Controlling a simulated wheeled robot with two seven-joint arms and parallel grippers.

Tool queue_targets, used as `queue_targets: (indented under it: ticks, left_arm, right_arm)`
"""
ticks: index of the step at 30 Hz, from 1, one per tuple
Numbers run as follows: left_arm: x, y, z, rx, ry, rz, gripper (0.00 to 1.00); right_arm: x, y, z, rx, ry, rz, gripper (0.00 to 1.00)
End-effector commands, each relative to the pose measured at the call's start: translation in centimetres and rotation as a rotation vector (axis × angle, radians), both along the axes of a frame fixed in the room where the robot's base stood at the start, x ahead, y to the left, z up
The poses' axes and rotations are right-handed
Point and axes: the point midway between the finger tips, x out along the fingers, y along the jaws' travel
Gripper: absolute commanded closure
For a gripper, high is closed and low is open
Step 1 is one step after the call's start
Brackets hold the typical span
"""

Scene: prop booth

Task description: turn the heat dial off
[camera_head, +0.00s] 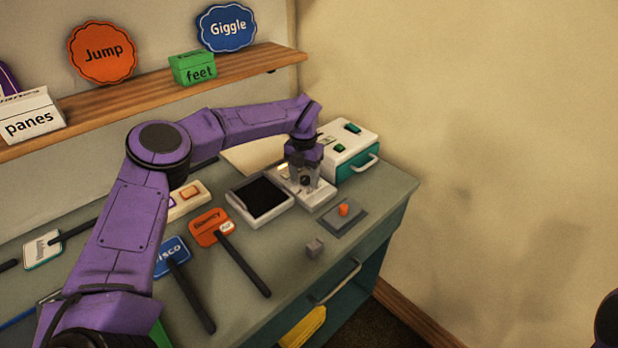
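My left gripper (304,178) points down over a white device (324,196) at the back right of the bench. A small dark round part (305,181) shows between or just behind its fingertips; it may be the heat dial, but no marking on it is readable. The fingers hide much of the device's top. I cannot tell whether they touch the dark part or how far they are apart. A black square plate with a pale rim (289,204) lies just left of the device. My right gripper is not in view.
A white and teal box (357,155) with a handle stands close behind the gripper. An orange knob on a grey plate (361,221) and a small grey cube (315,247) lie in front. Paddle signs (207,226) lie to the left. A wooden shelf (150,93) runs above.

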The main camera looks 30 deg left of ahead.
Motion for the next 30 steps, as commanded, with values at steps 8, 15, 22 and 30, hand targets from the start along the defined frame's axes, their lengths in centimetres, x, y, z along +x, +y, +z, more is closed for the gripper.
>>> queue_targets:
  ticks: [8, 15, 22, 30]
  left_arm:
    - [0.1, -0.1, 1.7, -0.001, -0.005, -0.001, 0.43]
    - [-0.1, -0.1, 7.4, 0.0, -0.005, -0.001, 0.43]
    - [-0.4, 0.0, 10.4, 0.0, -0.001, 0.0, 0.43]
    - [-0.4, 0.0, 10.6, -0.001, 0.0, 0.0, 0.43]
  right_arm:
    - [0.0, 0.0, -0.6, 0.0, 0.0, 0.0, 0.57]
    - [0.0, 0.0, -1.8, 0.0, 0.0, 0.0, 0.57]
    - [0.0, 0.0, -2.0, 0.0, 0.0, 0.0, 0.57]
    - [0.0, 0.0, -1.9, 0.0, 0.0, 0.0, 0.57]
